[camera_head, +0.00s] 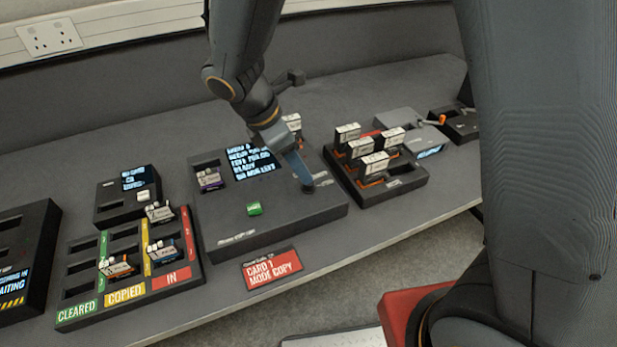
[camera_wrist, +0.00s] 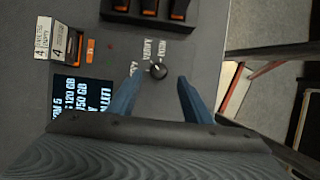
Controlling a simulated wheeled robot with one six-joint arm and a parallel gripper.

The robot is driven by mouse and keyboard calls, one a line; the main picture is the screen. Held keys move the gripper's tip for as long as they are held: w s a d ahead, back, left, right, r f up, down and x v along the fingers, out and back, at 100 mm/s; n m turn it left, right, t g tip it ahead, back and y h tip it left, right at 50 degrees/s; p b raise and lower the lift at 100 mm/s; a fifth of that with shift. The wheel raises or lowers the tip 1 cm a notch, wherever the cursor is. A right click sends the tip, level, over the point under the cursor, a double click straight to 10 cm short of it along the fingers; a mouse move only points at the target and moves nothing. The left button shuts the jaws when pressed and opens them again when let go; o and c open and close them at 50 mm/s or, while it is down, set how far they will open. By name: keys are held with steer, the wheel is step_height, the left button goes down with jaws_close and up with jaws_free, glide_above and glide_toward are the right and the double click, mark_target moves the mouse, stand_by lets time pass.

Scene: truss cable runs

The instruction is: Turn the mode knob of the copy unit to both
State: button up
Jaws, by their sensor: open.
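The copy unit (camera_head: 235,232) is a wide dark box in the middle of the bench, with a lit text screen (camera_head: 250,165) and a green button (camera_head: 254,209). Its black round mode knob (camera_head: 308,188) is at the right end of the top.
A card rack (camera_head: 405,190) with several upright cards stands close on the right. A sorting tray (camera_head: 190,285) is at left. A red sign (camera_head: 272,268) reading "CARD 1 MODE COPY" lies in front. A purple-labelled card (camera_head: 209,178) sits in the unit's left slot.

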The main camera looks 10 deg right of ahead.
mark_target(302, 186)
steer(key=x, duration=0.5)
steer(key=shift+s+f+p, duration=0.1)
steer(key=shift+f+p, duration=0.2)
steer(key=shift+f, duration=0.15)
steer(key=c, duration=1)
steer(key=shift+a, duration=0.4)
steer(key=shift+c, duration=0.3)
steer(key=shift+d, duration=0.4)
